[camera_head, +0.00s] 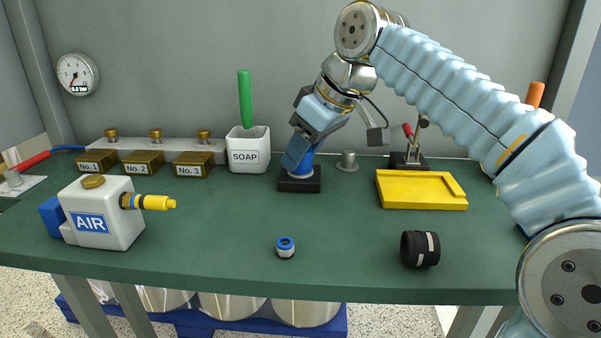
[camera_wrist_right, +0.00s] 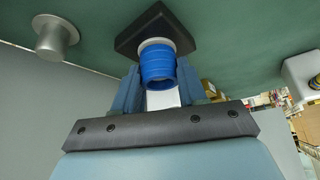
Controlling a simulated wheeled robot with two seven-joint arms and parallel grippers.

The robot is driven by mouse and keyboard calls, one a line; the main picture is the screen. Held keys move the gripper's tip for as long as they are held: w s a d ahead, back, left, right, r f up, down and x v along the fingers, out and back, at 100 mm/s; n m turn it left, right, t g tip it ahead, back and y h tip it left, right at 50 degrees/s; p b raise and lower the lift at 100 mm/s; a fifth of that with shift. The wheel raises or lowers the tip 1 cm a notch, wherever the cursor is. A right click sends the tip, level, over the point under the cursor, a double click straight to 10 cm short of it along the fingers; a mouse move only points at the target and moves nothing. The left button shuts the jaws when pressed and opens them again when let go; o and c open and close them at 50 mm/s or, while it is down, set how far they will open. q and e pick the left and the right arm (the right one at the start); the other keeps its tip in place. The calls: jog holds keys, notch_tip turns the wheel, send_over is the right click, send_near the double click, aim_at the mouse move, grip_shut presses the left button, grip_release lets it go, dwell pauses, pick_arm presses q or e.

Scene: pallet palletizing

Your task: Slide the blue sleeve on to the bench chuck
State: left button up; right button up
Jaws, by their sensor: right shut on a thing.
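The blue sleeve (camera_wrist_right: 157,66) is a ribbed, open-ended tube, seen best in the right wrist view. In the head view it (camera_head: 308,160) shows only partly behind my fingers. My right gripper (camera_head: 297,155) is shut on it from above. The bench chuck (camera_head: 299,185) has a square black base on the green bench, with a pale round part on top. In the right wrist view the chuck's base (camera_wrist_right: 134,42) lies beyond the sleeve, and the sleeve's far end meets the pale part. I cannot tell how far it is on. My left gripper is not in view.
A soap holder (camera_head: 248,157) stands left of the chuck, and a grey metal post (camera_head: 348,161) close on its right. A yellow tray (camera_head: 423,196) lies further right. A small blue-topped fitting (camera_head: 285,250) and a black ribbed piece (camera_head: 420,249) are near the front edge.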

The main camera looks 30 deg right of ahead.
jog(key=shift+f, duration=0.15)
dwell(0.7)
jog(key=o, duration=1.1)
jog(key=shift+r, duration=0.2)
jog(key=shift+p+v, duration=2.05)
jog(key=shift+v, duration=4.65)
